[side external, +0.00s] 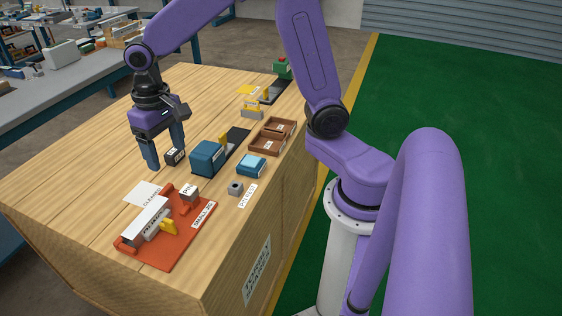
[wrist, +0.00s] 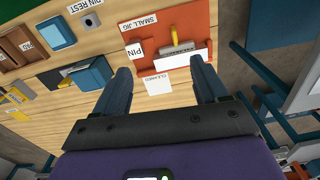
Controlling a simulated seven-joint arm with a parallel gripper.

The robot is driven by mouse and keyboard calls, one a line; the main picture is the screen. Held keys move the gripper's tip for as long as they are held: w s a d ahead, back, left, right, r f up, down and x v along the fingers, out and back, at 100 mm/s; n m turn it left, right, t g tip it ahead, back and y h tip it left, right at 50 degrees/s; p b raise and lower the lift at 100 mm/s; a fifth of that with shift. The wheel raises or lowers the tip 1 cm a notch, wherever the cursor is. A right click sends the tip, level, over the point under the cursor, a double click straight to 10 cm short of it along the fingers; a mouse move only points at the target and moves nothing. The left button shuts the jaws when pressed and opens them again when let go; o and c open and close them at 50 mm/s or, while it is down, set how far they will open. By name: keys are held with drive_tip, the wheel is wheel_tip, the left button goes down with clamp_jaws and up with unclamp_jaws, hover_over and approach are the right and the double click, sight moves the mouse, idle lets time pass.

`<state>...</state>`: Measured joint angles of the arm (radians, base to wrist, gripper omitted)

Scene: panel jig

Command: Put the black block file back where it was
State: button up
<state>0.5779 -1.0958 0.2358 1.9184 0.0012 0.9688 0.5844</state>
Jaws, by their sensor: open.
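My gripper (side external: 167,157) is open and points down close to the table. In the wrist view, no block shows between its fingertips (wrist: 160,67). A white card (side external: 143,194) marked CLEANED lies beside the orange small jig (side external: 180,245); the card also shows in the wrist view (wrist: 158,84).
A blue block (side external: 207,158) stands by a dark mat (side external: 238,142). A smaller blue box (side external: 251,166), a grey pin rest (side external: 236,188) and brown trays (side external: 268,144) line the table's right side. The table's left side is clear.

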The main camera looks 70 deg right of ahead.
drive_tip(key=s+d+n, duration=0.2)
drive_tip(key=s+n, duration=0.4)
drive_tip(key=s, duration=0.6)
drive_tip(key=s+d+n, duration=0.2)
drive_tip(key=s+n, duration=0.5)
drive_tip(key=s, duration=0.5)
